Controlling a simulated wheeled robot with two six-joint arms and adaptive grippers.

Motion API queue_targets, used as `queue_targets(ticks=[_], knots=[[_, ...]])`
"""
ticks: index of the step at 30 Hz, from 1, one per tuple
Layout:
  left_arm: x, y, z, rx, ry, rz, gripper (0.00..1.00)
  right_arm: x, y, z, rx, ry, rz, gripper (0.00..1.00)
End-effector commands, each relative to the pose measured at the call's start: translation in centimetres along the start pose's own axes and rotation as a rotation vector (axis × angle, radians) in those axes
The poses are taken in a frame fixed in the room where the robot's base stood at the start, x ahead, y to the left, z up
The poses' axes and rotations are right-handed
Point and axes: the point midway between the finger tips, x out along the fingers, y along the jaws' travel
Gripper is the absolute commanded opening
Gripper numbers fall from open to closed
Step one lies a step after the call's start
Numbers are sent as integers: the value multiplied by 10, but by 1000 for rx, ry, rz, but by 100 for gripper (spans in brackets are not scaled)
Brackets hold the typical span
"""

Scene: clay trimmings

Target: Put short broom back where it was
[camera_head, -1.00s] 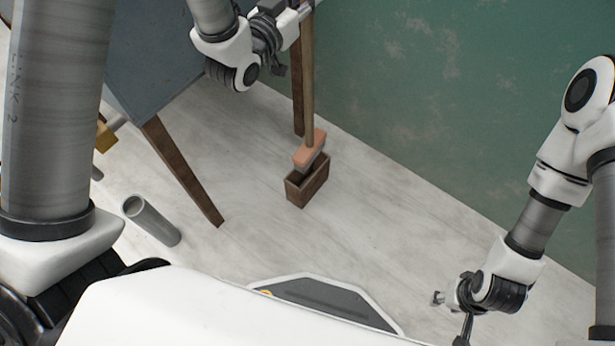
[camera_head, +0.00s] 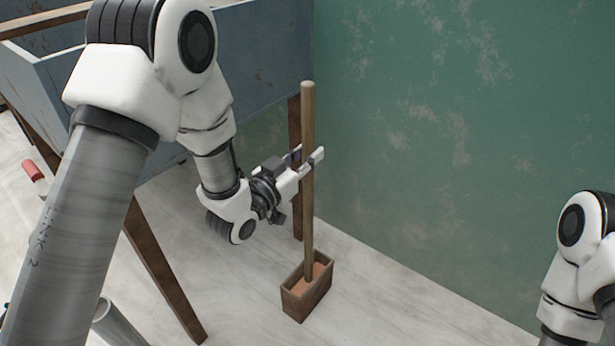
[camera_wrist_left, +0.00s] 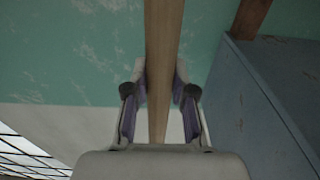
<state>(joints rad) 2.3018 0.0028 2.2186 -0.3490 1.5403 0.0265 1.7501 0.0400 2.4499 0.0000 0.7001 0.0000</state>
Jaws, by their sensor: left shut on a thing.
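The short broom (camera_head: 308,225) stands upright with its long wooden handle up. Its pinkish head is down inside a small open wooden box (camera_head: 305,300) on the floor by the green wall. My left gripper (camera_head: 307,162) is shut on the upper part of the handle. In the left wrist view the handle (camera_wrist_left: 162,60) runs between the two fingers of my left gripper (camera_wrist_left: 160,95). The bristles are hidden in the box. My right gripper is out of view; only part of its arm shows at the lower right.
A blue-grey trough (camera_head: 260,50) on wooden legs (camera_head: 165,270) stands left of and behind the box, with one leg close behind the broom. The green wall (camera_head: 450,120) rises at the right. A grey tube (camera_head: 115,325) lies at the lower left. Floor right of the box is clear.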

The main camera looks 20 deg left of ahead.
Motion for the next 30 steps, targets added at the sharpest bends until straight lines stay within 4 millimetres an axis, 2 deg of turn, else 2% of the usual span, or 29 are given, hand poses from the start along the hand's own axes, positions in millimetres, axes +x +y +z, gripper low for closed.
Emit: queue_targets(ticks=[1, 4, 15, 16, 17, 18, 30], knots=[[-1, 0, 13, 0, 0, 0, 0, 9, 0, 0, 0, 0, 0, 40], [-1, 0, 31, -1, 0, 0, 0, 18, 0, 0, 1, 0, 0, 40], [-2, 0, 35, -1, 0, 0, 0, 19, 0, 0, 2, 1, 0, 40], [-2, 0, 34, -1, -1, 0, 35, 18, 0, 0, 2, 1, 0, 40], [-2, 0, 34, -1, -1, 0, 45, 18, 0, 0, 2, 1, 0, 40], [-2, 0, 34, -1, -1, 0, 49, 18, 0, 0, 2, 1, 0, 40], [0, -1, 31, -1, -1, 0, 49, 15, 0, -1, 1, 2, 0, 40]])
